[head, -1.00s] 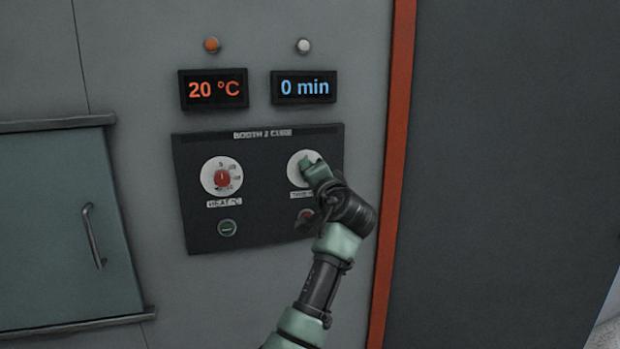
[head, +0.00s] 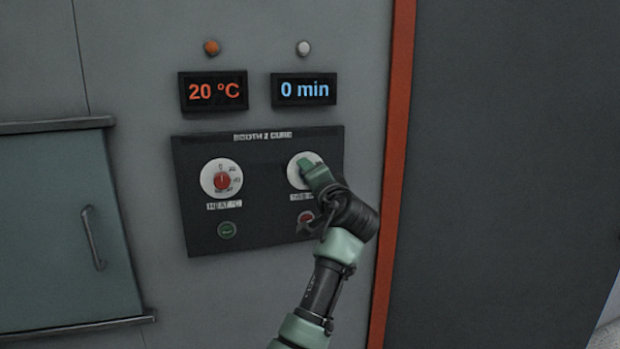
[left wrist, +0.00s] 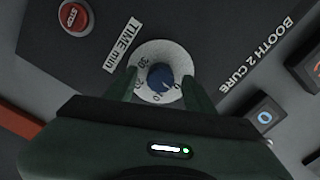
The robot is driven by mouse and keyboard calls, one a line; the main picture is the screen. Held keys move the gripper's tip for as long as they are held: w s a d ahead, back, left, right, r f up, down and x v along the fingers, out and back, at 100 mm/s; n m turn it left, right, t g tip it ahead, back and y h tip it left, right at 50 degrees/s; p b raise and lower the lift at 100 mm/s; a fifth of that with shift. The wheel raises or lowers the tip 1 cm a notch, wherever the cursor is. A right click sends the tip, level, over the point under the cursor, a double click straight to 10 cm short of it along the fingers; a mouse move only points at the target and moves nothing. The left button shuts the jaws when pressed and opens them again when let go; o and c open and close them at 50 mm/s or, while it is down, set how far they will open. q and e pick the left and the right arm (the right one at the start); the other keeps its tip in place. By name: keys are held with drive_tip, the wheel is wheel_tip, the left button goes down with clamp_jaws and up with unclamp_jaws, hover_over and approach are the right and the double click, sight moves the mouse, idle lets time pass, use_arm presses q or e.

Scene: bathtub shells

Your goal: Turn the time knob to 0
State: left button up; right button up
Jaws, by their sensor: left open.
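The time dial (head: 294,168) is a white disc on the right of the black control panel, mostly hidden in the head view by my left gripper (head: 314,172). In the left wrist view, the blue time knob (left wrist: 160,76) sits at the middle of the white dial, with numbers around it. My left gripper (left wrist: 158,74) is open, one finger on each side of the knob, with gaps visible. The knob's exact pointing is too small to tell. The time display (head: 304,89) reads 0 min. My right gripper is not in view.
The red heat knob (head: 222,181) is to the left, with a green button (head: 227,230) below it. A red stop button (left wrist: 74,16) is close to the time dial. The heat display (head: 214,91) reads 20 °C. A door handle (head: 94,238) stands out at the left.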

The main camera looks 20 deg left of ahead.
use_arm(q)
drive_tip(key=b+v, duration=0.1)
drive_tip(key=v, duration=0.6)
drive_tip(key=shift+d+f, duration=0.1)
drive_tip(key=shift+f, duration=0.05)
